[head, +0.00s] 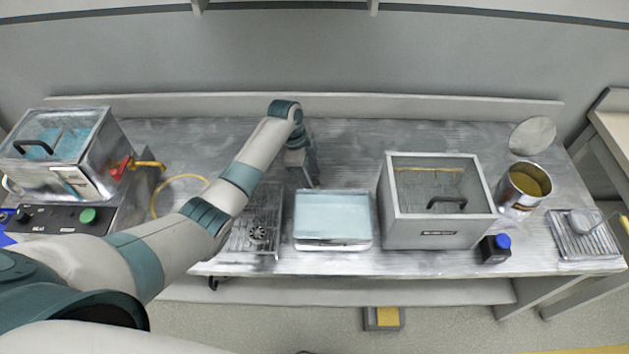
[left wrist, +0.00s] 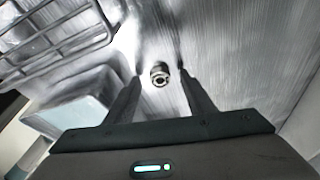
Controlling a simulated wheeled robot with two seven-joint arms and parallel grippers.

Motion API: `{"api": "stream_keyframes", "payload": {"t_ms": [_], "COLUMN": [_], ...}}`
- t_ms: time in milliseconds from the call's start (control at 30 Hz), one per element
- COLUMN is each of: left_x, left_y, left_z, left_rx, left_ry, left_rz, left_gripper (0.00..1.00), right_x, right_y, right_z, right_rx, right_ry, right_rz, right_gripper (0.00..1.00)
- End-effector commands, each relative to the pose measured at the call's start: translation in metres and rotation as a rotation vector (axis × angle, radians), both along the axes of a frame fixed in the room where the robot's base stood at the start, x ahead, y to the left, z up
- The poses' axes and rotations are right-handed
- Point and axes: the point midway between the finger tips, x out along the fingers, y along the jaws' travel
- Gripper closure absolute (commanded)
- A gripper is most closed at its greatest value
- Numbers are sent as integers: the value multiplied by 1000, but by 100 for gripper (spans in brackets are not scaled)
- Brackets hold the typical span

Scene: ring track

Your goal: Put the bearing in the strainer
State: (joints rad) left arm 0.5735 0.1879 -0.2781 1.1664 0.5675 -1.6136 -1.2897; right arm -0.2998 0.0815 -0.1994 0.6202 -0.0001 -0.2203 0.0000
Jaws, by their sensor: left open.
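The bearing (left wrist: 159,74) is a small metal ring with a dark hole, seen in the left wrist view on the bare metal bench. It lies between the two fingertips of my left gripper (left wrist: 160,76) in the picture; I cannot tell the height gap. The left gripper is open and points down at the back of the bench in the head view (head: 311,183), where the bearing cannot be made out. A wire basket, likely the strainer (head: 272,205), stands left of the gripper with a dark round part in it. Its wires show at upper left in the left wrist view (left wrist: 48,40). My right gripper is out of view.
A pale blue bath (head: 333,215) stands right of the basket. Farther right are a lidded metal box (head: 430,235), a can (head: 523,190), a blue-capped bottle (head: 494,249) and a rack (head: 590,245). A clear-lidded machine (head: 85,180) is at left.

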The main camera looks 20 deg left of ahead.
Motion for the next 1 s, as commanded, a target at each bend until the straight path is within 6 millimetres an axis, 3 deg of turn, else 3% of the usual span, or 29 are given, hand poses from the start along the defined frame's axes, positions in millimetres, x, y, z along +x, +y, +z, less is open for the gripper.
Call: {"api": "stream_keyframes", "payload": {"t_ms": [533,567,733,800,1000], "left_x": [0,0,0,0,0], "left_y": [-2,-2,-2,-2,-2], "left_z": [-5,-5,-5,-5,-5], "left_rx": [0,0,0,0,0], "left_ry": [0,0,0,0,0], "left_rz": [-1,-1,-1,-1,-1], "left_gripper": [50,53,94,100,100], "right_x": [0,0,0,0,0], "right_y": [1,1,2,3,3], "right_z": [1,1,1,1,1], "right_rx": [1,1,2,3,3], "right_ry": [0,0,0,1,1], "right_rz": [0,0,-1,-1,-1], "right_gripper": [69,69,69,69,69]}}
